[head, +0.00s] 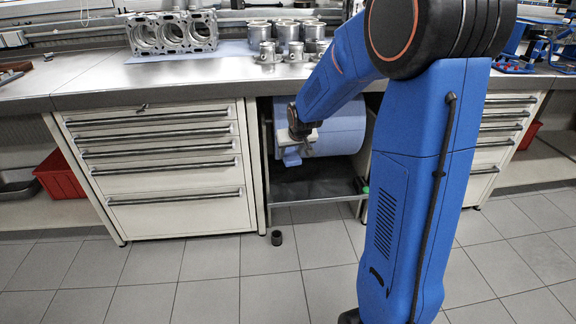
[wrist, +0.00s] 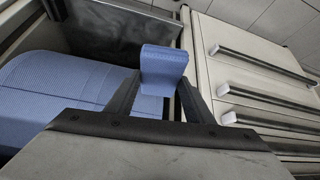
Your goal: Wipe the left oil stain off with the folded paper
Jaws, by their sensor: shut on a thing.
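My gripper (head: 297,140) is in front of the open bay under the workbench, by the large blue paper roll (head: 342,130). It is shut on the folded paper (head: 291,157), a small blue pad. In the wrist view the folded paper (wrist: 163,68) sits upright between the two dark fingers of my gripper (wrist: 162,82), and the roll (wrist: 70,85) lies to the left. The paper looks apart from the roll, though I cannot be sure. I cannot clearly make out an oil stain in either view; my arm hides part of the bench.
The metal workbench (head: 85,80) carries an engine block (head: 172,34) and several pistons (head: 287,35). A drawer cabinet (head: 160,180) stands left of the bay. A small dark cylinder (head: 277,238) stands on the tiled floor. A red bin (head: 60,174) is at the left. The front floor is mostly clear.

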